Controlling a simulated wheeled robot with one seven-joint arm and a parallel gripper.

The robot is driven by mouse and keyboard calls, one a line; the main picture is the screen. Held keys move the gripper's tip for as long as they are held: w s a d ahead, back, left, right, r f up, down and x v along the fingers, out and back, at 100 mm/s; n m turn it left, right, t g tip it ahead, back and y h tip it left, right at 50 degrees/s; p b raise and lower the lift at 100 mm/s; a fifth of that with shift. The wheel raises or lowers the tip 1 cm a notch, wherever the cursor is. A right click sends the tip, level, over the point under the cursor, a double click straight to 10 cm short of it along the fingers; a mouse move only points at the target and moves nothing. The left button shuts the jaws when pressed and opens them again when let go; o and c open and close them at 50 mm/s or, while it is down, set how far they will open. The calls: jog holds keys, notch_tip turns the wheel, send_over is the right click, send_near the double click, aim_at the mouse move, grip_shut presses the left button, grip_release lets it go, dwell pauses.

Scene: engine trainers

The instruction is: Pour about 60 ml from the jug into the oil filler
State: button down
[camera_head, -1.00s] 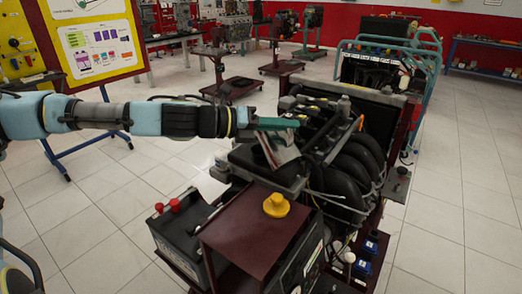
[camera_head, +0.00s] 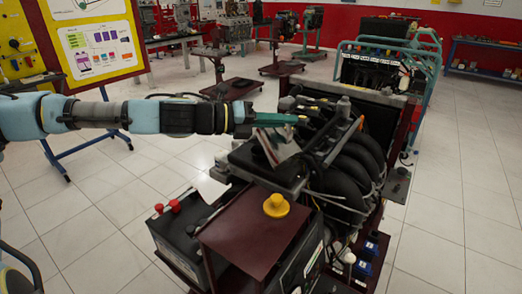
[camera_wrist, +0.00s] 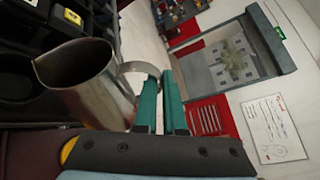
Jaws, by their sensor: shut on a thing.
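My gripper (camera_head: 280,119) has teal fingers and is shut on the handle of a shiny metal jug (camera_head: 277,148). In the head view the jug hangs tilted below the fingers, over the near left part of the engine (camera_head: 365,165). In the wrist view the jug (camera_wrist: 95,90) is large at the left, its open mouth dark inside, its curved handle between the teal fingers (camera_wrist: 160,98). I cannot see any liquid or stream. I cannot make out the oil filler for certain; the jug and gripper cover part of the engine top.
Black curved intake pipes lie right of the jug. Other engine stands are farther back; tiled floor is open at right.

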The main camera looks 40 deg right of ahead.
jog(key=shift+w+r, duration=0.25)
dwell(0.3)
jog(key=shift+s+n, duration=0.15)
jog(key=shift+n, duration=0.15)
dwell(0.5)
jog(key=shift+w+f+n+g+b, duration=0.1)
jog(key=shift+w+n+g+b, duration=0.3)
jog(key=shift+b, duration=0.45)
dwell(1.6)
jog(key=shift+s+r+m+p, duration=0.4)
jog(key=shift+s+r+p, duration=0.2)
jog(key=shift+p, duration=0.65)
jog(key=shift+s+a+f+m+t, duration=0.15)
jog(key=shift+s+f+m+t, duration=0.55)
jog(key=shift+f, duration=0.3)
jog(key=shift+s+m+t+y+p, duration=0.35)
jog(key=shift+m+p, duration=0.1)
jog(key=shift+m, duration=0.15)
jog(key=shift+f, duration=0.25)
